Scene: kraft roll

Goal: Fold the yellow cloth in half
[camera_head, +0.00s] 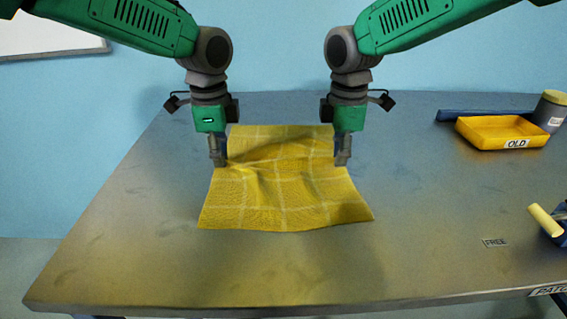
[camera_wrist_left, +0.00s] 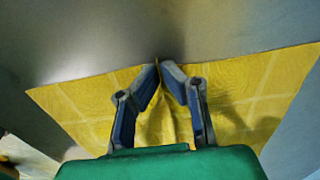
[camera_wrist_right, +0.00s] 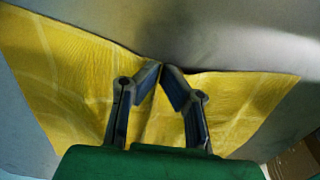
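The yellow cloth (camera_head: 283,200) with pale grid lines lies on the table in front of me, with ripples and a raised fold across its middle. My left gripper (camera_head: 218,162) is at its left side, pointing down. In the left wrist view the fingertips (camera_wrist_left: 160,68) are together on the edge of the cloth (camera_wrist_left: 252,92), pinching a small bit of it. My right gripper (camera_head: 342,160) is at the right side. In the right wrist view its fingertips (camera_wrist_right: 161,70) are closed on the edge of the cloth (camera_wrist_right: 65,75), which is drawn up between them.
A yellow tray (camera_head: 478,138) labelled OLD stands at the back right, with a grey container (camera_head: 549,112) beside it and a blue bar (camera_head: 480,115) behind. The table (camera_head: 130,240) is bare around the cloth.

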